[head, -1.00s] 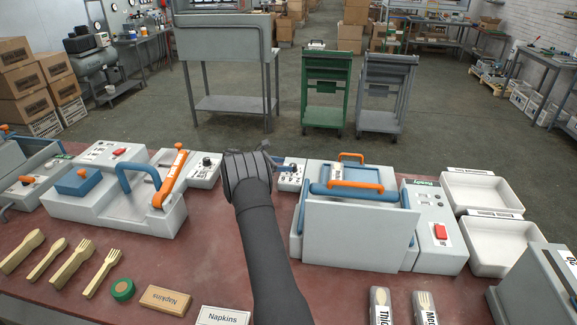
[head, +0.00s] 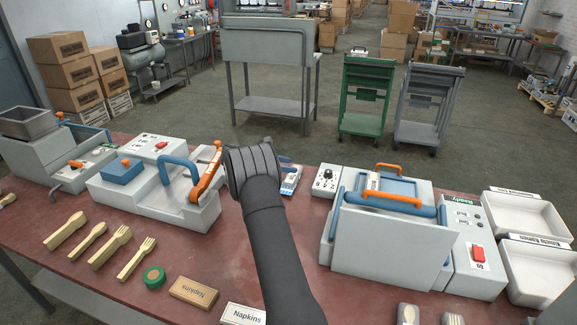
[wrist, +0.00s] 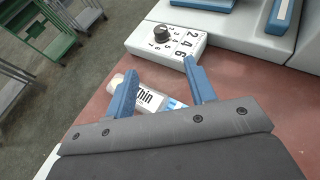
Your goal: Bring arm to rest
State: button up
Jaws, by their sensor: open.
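My gripper (wrist: 158,88) is open, with its two blue fingers wide apart. In the wrist view, a white and blue packet (wrist: 150,100) with partly hidden lettering shows between and beyond the fingers, near the edge of the red table (wrist: 100,115). I cannot tell whether the fingers touch it. In the head view my dark arm reaches from the bottom over the table, and my gripper (head: 287,162) is mostly hidden behind the wrist. The packet (head: 290,182) shows just right of the wrist.
A box with a black knob (head: 326,178) stands right of my gripper, beside a press with orange handles (head: 390,230). Another machine with an orange lever (head: 206,172) stands close on the left.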

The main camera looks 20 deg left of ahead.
aim_at(328, 171)
jog(key=x, duration=1.7)
jog(key=shift+w+d, duration=0.1)
jog(key=shift+d, duration=0.1)
